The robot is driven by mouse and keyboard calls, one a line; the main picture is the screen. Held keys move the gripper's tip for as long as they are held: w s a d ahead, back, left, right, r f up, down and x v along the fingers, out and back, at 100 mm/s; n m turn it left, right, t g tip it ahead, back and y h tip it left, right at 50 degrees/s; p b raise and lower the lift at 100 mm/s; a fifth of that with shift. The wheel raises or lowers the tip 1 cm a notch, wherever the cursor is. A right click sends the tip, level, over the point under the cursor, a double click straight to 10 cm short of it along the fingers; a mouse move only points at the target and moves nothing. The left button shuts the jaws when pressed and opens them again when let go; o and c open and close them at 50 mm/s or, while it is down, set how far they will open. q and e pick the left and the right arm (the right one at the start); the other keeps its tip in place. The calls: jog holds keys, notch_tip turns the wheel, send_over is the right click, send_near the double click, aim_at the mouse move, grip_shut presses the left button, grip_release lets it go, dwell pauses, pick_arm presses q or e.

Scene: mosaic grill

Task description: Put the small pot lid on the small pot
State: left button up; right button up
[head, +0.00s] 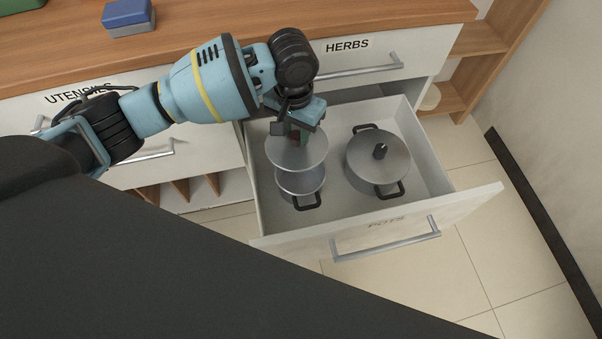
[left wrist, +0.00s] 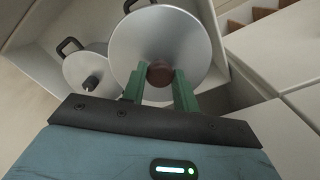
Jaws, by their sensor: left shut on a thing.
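My left gripper (head: 297,131) is shut on the dark knob of the small pot lid (head: 297,153), a round grey metal disc. In the left wrist view the green fingers (left wrist: 160,82) are on either side of the reddish-brown knob, and the lid (left wrist: 165,40) spreads beyond them. The small pot (head: 299,183), grey with black handles, stands in the open drawer beneath the lid. The lid appears held above the pot, with a gap at the front, and hides part of its opening. My right gripper is not in view.
A larger pot (head: 377,166) with its lid on stands to the right in the same drawer, marked POTS (head: 385,222). It also shows in the left wrist view (left wrist: 86,69). The drawer walls surround both pots. The wooden countertop (head: 200,32) is behind.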

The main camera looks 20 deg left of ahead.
pick_arm(q)
jog(key=f, duration=0.3)
jog(key=shift+w+d+f, duration=0.25)
jog(key=shift+w+d, duration=0.15)
notch_tip(320, 180, down, 10)
jog(key=b, duration=0.3)
jog(key=shift+f, duration=0.15)
jog(key=o, duration=1.1)
jog(key=shift+c, duration=0.2)
